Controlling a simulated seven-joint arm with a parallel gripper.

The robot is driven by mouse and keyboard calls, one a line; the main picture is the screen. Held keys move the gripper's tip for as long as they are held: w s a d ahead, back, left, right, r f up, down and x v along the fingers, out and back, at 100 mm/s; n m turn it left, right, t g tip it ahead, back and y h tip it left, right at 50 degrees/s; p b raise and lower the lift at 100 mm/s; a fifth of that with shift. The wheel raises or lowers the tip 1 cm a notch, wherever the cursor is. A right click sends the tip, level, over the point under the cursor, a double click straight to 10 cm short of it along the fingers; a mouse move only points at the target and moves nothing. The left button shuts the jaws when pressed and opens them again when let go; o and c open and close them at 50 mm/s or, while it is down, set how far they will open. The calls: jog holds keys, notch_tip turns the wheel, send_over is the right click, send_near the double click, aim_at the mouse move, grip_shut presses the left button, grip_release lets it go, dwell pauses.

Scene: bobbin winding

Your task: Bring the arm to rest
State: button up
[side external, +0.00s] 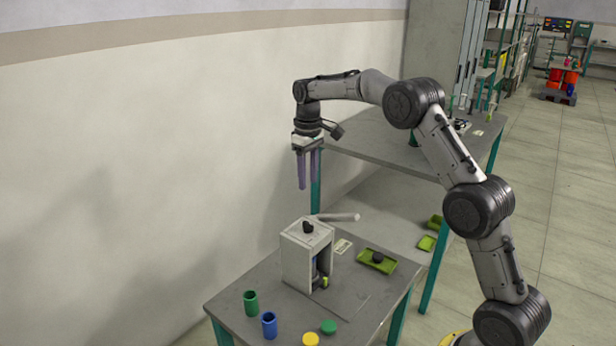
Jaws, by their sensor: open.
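My gripper (308,167) is open and empty, with its fingers pointing down. It hangs in the air above the winding machine and apart from everything on the table. My arm reaches up from the lower right and bends over toward the left. The winding machine (299,262) is a pale box with a dark knob on top and a light rod at its upper right. It stands on the grey table (235,309). Small dark and yellow parts (323,282) show in its open front; their details are too small to tell.
A green cup (251,302) and a blue cup (269,325) stand at the table's left. A yellow lid (310,339) and a green lid (328,327) lie in front. A green tray (390,267) holds a dark piece. A taller bench (385,150) stands behind; a wall is at left.

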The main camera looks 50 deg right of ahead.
jog(key=s+a+r+t, duration=0.2)
jog(key=a+r, duration=0.2)
jog(key=r, duration=0.6)
jog(key=s+a+r+n+t, duration=0.1)
jog(key=s+a+r, duration=0.25)
jog(key=s, duration=0.25)
jog(key=s+a+r+t, duration=0.1)
jog(key=s+a+r, duration=0.25)
jog(key=s, duration=0.25)
jog(key=s+a+t, duration=0.1)
jog(key=s+a, duration=0.2)
jog(key=s, duration=1)
jog(key=s+a+f+m, duration=0.1)
jog(key=s+f, duration=0.7)
jog(key=f, duration=0.3)
jog(key=shift+s+t, duration=0.2)
jog(key=shift+t, duration=0.1)
